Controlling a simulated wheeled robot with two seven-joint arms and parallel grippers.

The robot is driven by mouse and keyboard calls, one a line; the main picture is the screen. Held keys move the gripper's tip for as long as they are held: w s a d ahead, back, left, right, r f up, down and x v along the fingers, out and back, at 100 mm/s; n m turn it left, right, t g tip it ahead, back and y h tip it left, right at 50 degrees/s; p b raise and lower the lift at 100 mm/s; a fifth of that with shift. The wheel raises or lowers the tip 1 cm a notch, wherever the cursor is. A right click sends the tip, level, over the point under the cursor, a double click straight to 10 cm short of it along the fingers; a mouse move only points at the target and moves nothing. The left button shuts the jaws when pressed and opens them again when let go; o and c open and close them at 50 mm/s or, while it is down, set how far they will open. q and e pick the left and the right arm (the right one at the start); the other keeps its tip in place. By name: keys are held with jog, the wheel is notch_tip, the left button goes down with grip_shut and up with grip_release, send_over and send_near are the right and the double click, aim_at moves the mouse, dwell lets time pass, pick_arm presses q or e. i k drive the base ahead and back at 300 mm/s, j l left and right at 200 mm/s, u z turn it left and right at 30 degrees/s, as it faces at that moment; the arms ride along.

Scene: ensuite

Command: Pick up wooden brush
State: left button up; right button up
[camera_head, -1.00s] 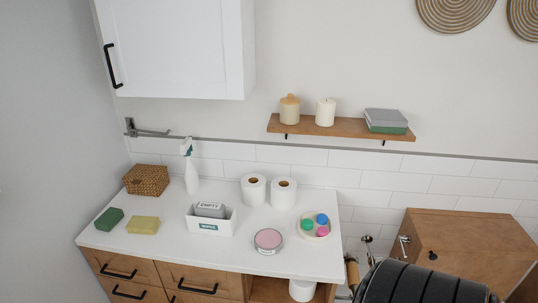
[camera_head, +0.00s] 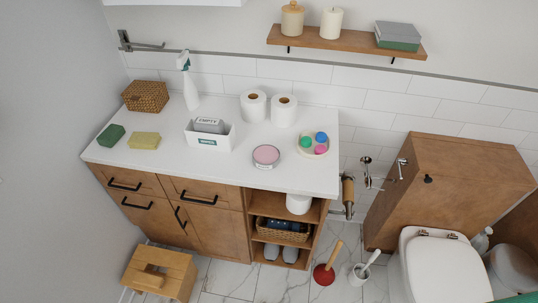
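I cannot make out a wooden brush in this view. A white brush or similar stick stands tilted in a white holder (camera_head: 358,274) on the floor. Beside it is a plunger with a wooden handle and a red cup (camera_head: 323,275). Neither of my grippers is in view.
A white counter (camera_head: 215,172) holds a woven basket (camera_head: 145,97), sponges, a spray bottle (camera_head: 190,88), a white box (camera_head: 209,136), toilet rolls and a pink-lidded tin (camera_head: 266,155). A wooden stool (camera_head: 158,272) stands in front. A toilet (camera_head: 443,268) is at the right.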

aim_at(140, 277)
jog(key=u, duration=1)
